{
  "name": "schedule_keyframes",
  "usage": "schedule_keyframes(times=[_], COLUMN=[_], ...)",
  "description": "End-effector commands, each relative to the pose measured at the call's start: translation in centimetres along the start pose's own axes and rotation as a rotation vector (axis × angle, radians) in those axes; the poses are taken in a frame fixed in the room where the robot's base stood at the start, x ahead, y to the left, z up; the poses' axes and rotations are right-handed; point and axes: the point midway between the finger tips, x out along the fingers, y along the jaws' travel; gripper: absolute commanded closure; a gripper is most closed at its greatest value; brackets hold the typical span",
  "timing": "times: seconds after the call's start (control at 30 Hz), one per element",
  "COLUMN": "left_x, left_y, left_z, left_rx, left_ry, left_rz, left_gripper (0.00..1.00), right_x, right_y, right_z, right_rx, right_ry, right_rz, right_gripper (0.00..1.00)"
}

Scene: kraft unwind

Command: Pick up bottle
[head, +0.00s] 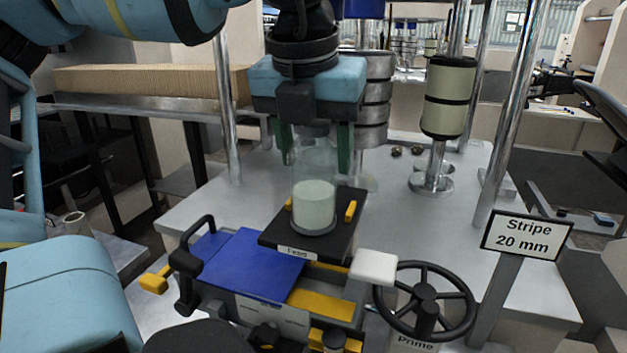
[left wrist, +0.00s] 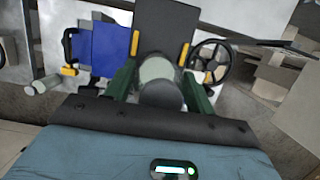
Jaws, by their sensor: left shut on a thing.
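The bottle (head: 314,204) is clear, with pale green-white content in its lower part. It stands upright at the black plate (head: 343,222) marked "Feed"; I cannot tell whether its base touches the plate. My left gripper (head: 315,150) points down over it, and its two green fingers are shut on the bottle's upper part. In the left wrist view the bottle (left wrist: 157,70) sits between the green fingers, with its dark top nearest the camera. The gripper body hides part of the bottle's top in the head view. My right gripper is not in view.
A blue plate (head: 250,264) and a black handwheel (head: 425,300) marked "Prime" are in front. A "Stripe 20 mm" sign (head: 527,236) stands at the right. Upright metal posts (head: 222,110) and a pale roller (head: 449,95) surround the grey table (head: 190,215).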

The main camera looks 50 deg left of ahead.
Motion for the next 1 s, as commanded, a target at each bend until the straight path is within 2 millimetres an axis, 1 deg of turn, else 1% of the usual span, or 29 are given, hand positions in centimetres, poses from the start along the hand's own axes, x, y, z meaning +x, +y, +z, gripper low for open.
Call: schedule_keyframes(times=[0.23,0.37,0.47,0.63,0.87,1.0], left_x=[-0.2,-0.7,-1.4,-3.5,-5.0,-6.1], left_y=[0.0,0.0,0.0,-0.1,-0.2,-0.3], left_z=[0.1,0.2,0.5,1.0,-3.2,-6.4], left_rx=[0.000,-0.001,-0.003,-0.003,0.002,0.002], left_ry=[-0.002,-0.003,-0.004,-0.005,-0.005,-0.006], left_rz=[-0.001,-0.001,-0.001,-0.001,-0.001,0.001], left_gripper=[0.82,0.82,0.82,0.82,0.82,0.82], right_x=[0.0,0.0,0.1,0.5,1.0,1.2], right_y=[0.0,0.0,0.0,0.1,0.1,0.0], right_z=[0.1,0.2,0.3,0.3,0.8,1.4], right_rx=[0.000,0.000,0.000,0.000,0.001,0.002], right_ry=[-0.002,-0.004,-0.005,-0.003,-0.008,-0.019], right_rz=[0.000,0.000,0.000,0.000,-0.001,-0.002], right_gripper=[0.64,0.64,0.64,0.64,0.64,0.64])
